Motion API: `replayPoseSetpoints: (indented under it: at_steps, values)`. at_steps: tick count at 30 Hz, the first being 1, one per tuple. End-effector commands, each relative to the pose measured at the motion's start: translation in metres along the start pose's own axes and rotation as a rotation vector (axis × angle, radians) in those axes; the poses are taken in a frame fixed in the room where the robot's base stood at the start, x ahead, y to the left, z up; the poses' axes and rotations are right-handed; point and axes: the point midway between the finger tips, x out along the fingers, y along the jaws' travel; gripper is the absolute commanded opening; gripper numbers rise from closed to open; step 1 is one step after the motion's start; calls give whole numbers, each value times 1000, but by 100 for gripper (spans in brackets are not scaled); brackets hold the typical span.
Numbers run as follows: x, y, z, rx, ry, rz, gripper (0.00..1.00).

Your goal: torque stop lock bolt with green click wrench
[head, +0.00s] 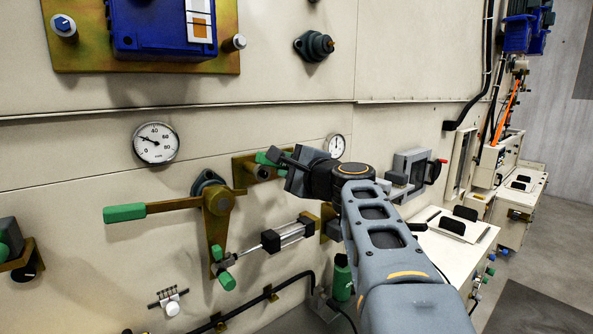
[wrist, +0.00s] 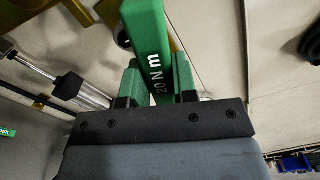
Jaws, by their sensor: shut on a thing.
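The green click wrench (wrist: 148,42), marked "20 N m", sits between the green-tipped fingers of my gripper (wrist: 156,84) in the wrist view. My gripper is shut on it. In the head view my gripper (head: 276,162) is in front of the wall panel, beside a brass-coloured bracket (head: 241,170). A small green part shows at its fingers; I cannot tell whether it is wrench or fingertip. A dark round bolt head (head: 264,173) shows on the bracket, close to the fingers. I cannot tell whether it is the stop lock bolt or whether the wrench touches it. The wrench's far end is hidden.
A green-handled lever (head: 125,212) on a brass-coloured arm is left of my gripper. A cylinder (head: 287,235) lies below. Gauges (head: 156,143) and (head: 336,145) are on the wall. A window-like box (head: 411,170) stands out at right. Desks (head: 455,245) are further right.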

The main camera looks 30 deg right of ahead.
Motion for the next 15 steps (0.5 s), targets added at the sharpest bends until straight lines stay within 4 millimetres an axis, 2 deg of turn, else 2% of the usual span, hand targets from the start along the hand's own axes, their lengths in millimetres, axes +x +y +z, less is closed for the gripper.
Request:
replayPoseSetpoints:
  at_steps: [1, 3, 15]
  values:
    - [10, 2, 1, 0, -5, 2, 0]
    - [8, 14, -3, -52, -2, -3, 0]
    - [7, 45, -10, -349, -2, -2, 0]
